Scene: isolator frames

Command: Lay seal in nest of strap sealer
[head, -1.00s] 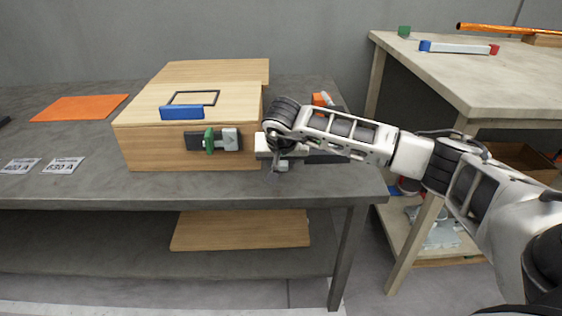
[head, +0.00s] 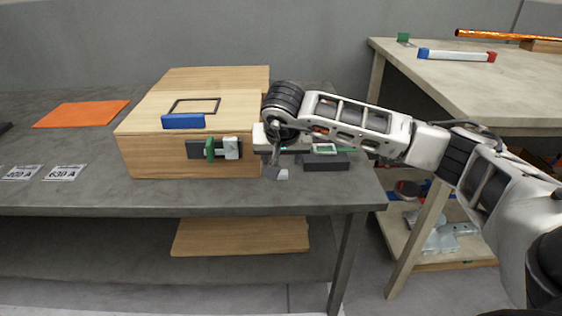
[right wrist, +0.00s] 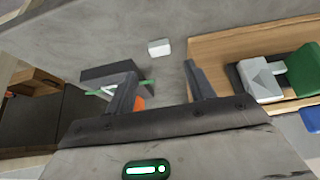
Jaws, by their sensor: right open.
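The seal, seemingly the small pale grey block (head: 282,174), lies on the dark tabletop near the front edge, right of the wooden box. In the right wrist view the block (right wrist: 159,47) lies beyond my fingertips, roughly in line with the gap. My right gripper (head: 276,161) is open and empty just above and behind it; the two spread fingers also show in the right wrist view (right wrist: 160,70). The strap sealer, seemingly the dark block (head: 327,164) with a green strip, stands right of the seal. My arm hides part of it; its nest is unclear.
A wooden box (head: 148,160) with a green-handled latch (head: 211,150) and blue handle (head: 183,121) stands close left of the gripper. An orange sheet (head: 82,113) and labels (head: 66,173) lie further left. A second bench (head: 470,85) stands right.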

